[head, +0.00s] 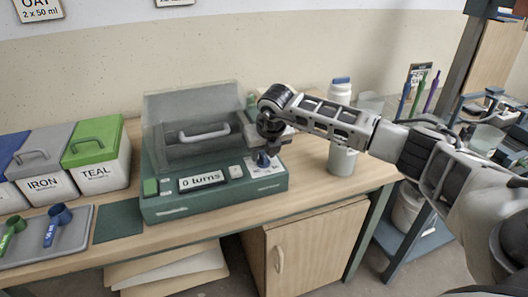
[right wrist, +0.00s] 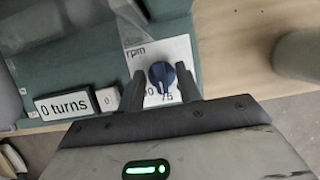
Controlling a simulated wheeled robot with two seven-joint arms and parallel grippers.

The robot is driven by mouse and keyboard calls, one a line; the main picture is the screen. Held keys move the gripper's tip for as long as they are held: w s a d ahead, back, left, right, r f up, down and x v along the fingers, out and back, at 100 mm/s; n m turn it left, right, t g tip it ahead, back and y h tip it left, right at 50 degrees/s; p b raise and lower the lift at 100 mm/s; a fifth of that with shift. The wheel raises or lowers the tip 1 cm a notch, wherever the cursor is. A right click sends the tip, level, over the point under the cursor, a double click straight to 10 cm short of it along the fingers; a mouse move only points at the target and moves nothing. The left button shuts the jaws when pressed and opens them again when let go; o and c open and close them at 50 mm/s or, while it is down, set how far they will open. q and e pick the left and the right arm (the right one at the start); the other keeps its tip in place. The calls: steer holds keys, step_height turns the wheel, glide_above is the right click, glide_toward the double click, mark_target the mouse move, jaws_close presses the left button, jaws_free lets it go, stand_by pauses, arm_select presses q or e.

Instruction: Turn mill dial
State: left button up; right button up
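The mill (head: 215,207) is a green box on the table with a see-through grey cover (head: 185,110) and a display (head: 201,181) reading "0 turns". Its blue dial (head: 263,159) sits at the front right on a white plate. In the right wrist view the dial (right wrist: 162,76) has a pale pointer mark and stands over a scale marked "rpm". My right gripper (right wrist: 161,88) is open, one finger on either side of the dial, with gaps showing. In the head view the gripper (head: 270,138) hangs over the dial, its fingertips partly hidden. My left gripper is out of view.
A small button (head: 236,172) lies left of the dial. A grey cup (head: 342,159) and a blue-capped white bottle (head: 340,91) stand right of the mill. Lidded bins, IRON (head: 46,184) and TEAL (head: 96,177), and a scoop tray (head: 75,244) are at left.

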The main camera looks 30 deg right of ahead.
jaws_close()
steer(key=n+y+b, duration=0.1)
steer(key=n, duration=0.1)
steer(key=n+b, duration=0.1)
steer(key=n, duration=0.1)
steer(key=shift+d+f+n+y, duration=0.1)
steer(key=shift+n+y, duration=0.3)
steer(key=n+y+b, duration=0.1)
steer(key=n, duration=0.3)
steer(key=shift+n+y+b, duration=0.3)
steer(key=shift+n+y, duration=0.1)
steer(key=shift+g, duration=0.3)
jaws_free()
steer(key=shift+d+r, duration=0.1)
steer(key=shift+r, duration=0.1)
